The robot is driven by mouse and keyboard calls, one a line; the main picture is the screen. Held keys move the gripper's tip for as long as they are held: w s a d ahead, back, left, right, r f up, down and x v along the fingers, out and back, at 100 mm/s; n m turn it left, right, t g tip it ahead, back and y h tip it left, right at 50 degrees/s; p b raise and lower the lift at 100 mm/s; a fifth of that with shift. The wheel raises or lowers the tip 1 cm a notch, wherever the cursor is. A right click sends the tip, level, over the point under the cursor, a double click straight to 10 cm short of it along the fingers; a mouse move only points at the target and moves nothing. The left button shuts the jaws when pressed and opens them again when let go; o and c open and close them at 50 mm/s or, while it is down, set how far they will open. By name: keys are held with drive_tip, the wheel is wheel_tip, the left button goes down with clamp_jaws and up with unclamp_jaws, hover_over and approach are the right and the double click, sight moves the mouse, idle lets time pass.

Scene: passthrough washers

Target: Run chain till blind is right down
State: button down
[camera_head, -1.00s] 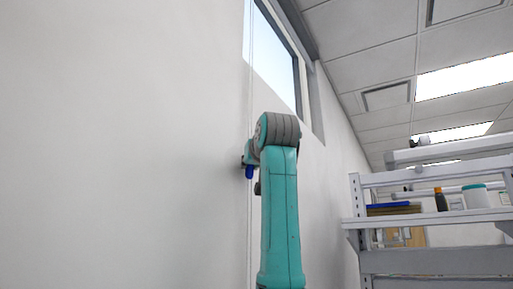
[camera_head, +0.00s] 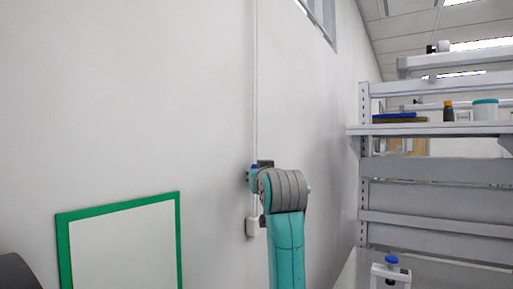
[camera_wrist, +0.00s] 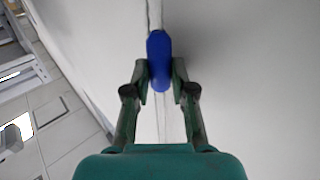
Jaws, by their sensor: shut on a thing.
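The blind's chain (camera_head: 255,80) hangs down the white wall as a thin pale line, ending near a small white holder (camera_head: 251,227). My gripper (camera_head: 254,174) is on the chain just above that holder. In the wrist view my gripper (camera_wrist: 160,78) is shut on a blue piece (camera_wrist: 159,60) on the chain, with pale strands (camera_wrist: 154,14) running above and below it. A corner of the window (camera_head: 318,14) shows at the top, with bare pane. The blind itself cannot be made out.
A green-framed white board (camera_head: 124,245) is on the wall at lower left. A grey shelf unit (camera_head: 440,170) with bottles stands at the right, over a bench with a blue-topped device (camera_head: 391,262). The wall around the chain is clear.

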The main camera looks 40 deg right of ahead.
drive_tip(key=shift+f, duration=2.45)
drive_tip(key=c, duration=1.2)
unclamp_jaws()
drive_tip(key=v, duration=1.2)
drive_tip(key=shift+r, duration=0.1)
